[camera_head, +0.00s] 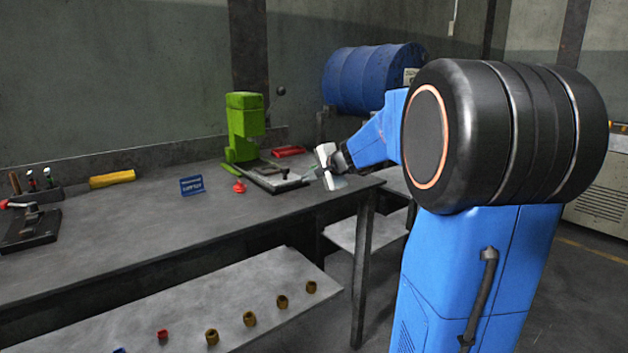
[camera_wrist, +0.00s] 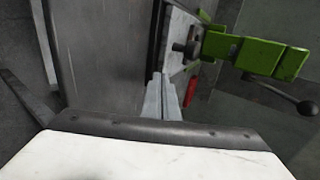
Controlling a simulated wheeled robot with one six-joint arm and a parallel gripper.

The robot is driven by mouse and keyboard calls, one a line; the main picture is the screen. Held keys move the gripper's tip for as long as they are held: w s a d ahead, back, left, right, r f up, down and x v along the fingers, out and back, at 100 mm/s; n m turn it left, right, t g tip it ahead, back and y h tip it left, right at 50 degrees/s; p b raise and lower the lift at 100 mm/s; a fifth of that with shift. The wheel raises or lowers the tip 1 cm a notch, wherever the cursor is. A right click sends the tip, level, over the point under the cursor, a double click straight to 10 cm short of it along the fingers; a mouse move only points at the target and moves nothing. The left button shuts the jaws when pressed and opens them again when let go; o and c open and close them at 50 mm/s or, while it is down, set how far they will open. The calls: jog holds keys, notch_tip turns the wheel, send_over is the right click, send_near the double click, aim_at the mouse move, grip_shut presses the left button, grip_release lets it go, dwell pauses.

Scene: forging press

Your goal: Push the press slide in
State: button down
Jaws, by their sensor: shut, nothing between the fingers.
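The green forging press (camera_head: 243,128) stands on the grey workbench, with its press slide (camera_head: 268,179), a flat grey-and-dark plate, extending from its base to the right. My gripper (camera_head: 312,174) is at the slide's right end, near the bench edge. In the wrist view, the two thin grey fingers (camera_wrist: 161,97) are together and empty, pointing towards the slide's pale plate (camera_wrist: 178,45). The green press (camera_wrist: 255,52) shows there at upper right. I cannot tell whether the fingers touch the slide.
A red tray (camera_head: 288,151) lies behind the slide. A small red piece (camera_head: 239,187) and a blue sign (camera_head: 191,186) stand left of it. A yellow object (camera_head: 112,178) and dark tool holders are farther left. A blue barrel (camera_head: 365,77) is behind. The front bench middle is clear.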

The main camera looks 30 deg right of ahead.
jog(key=shift+w, duration=0.2)
jog(key=w, duration=0.9)
jog(key=w+a, duration=0.1)
jog(key=w, duration=0.3)
jog(key=shift+w, duration=0.25)
